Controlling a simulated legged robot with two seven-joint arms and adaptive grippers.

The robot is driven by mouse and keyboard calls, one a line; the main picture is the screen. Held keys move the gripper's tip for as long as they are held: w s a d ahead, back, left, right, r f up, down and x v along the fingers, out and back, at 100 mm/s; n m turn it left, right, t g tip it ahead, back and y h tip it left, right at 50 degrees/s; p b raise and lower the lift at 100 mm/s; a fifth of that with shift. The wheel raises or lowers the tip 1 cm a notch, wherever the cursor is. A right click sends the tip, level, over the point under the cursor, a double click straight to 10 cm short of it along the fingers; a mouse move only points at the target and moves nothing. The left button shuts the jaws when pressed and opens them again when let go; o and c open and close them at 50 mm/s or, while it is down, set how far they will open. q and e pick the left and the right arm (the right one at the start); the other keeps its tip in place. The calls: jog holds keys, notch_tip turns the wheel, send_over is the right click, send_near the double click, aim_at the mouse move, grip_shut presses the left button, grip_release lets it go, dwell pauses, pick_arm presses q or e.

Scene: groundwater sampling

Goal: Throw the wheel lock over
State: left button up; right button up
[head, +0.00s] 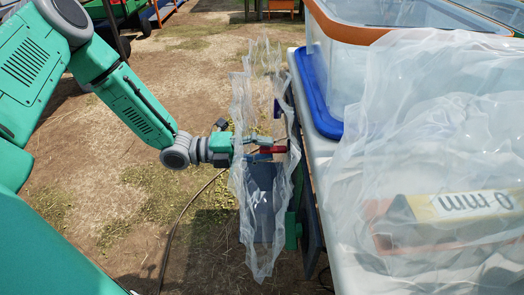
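My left gripper (257,149) reaches in from the left, at the left side of the white-topped cart (321,150). Its fingertips are at a small red part (273,150), which may be the wheel lock. Clear plastic sheeting (262,225) hangs around the fingers and blurs them. I cannot tell whether the fingers grip the red part or only lie beside it. No wheel shows clearly; a dark panel and a green part (292,230) are below the red part. My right gripper is not in view.
On the cart stand a clear bin with an orange rim (350,28), a blue lid or tray (316,95), and a clear bag (440,130) over a labelled box (462,204). A dark cable (178,222) crosses the ground. Open dirt and grass lie left of the cart.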

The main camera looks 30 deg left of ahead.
pick_arm(q)
jog(key=shift+a+f, duration=0.15)
jog(key=shift+a, duration=0.15)
grip_shut()
jog(key=shift+a, duration=0.25)
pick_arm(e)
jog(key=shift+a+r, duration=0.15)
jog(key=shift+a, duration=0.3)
pick_arm(q)
jog(key=shift+d, duration=0.1)
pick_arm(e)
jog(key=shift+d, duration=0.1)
pick_arm(q)
jog(key=shift+d+f, duration=0.1)
jog(key=shift+f, duration=0.05)
jog(key=f+h+b, duration=0.1)
jog(key=f+t+h+b, duration=0.1)
jog(key=shift+w+d+f+b, duration=0.2)
jog(key=shift+d+f+b, duration=0.15)
jog(key=shift+d, duration=0.05)
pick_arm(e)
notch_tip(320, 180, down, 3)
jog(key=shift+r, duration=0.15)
